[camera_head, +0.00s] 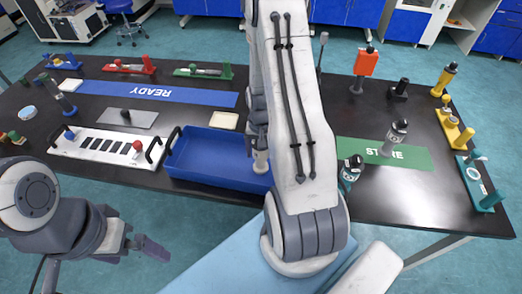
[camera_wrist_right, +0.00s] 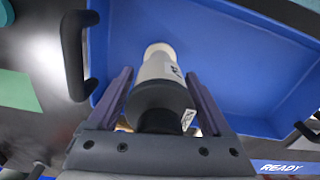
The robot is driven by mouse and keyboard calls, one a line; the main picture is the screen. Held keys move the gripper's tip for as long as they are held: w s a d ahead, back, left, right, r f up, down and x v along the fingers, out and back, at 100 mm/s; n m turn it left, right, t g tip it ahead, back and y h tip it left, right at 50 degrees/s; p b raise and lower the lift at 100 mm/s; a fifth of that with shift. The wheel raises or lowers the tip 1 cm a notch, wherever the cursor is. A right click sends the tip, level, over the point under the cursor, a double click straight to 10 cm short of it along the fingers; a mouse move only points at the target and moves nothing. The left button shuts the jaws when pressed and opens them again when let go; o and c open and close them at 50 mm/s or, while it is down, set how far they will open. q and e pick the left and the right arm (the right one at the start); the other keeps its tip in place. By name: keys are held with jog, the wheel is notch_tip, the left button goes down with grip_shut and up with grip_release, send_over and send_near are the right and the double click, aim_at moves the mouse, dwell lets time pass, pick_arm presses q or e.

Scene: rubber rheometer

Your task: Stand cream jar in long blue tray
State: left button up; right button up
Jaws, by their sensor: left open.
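The long blue tray (camera_head: 205,158) lies at the table's front middle, and its blue floor also shows in the right wrist view (camera_wrist_right: 240,62). My right gripper (camera_wrist_right: 160,88) is over the tray's right part, its fingers around the cream jar (camera_wrist_right: 157,70), which appears gripped. The jar has a dark near end, a pale labelled body and a cream far end pointing toward the tray floor. In the head view its lower part (camera_head: 260,163) shows beside my right arm. I cannot tell whether it touches the floor. My left gripper (camera_head: 150,247) is open and empty, in front of the table.
A white panel with knobs (camera_head: 103,146) stands left of the tray. A cream pad (camera_head: 224,121) and the READY strip (camera_head: 160,94) lie behind. Right are the green STORE mat (camera_head: 415,155) with a dark-topped container (camera_head: 394,138), an orange stand (camera_head: 366,64) and a teal rack (camera_head: 478,183).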

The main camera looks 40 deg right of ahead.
jog(key=shift+o, duration=0.3)
jog(key=shift+r, duration=0.55)
notch_tip(320, 180, up, 11)
jog(key=shift+r+b, duration=0.15)
jog(key=shift+b, duration=0.6)
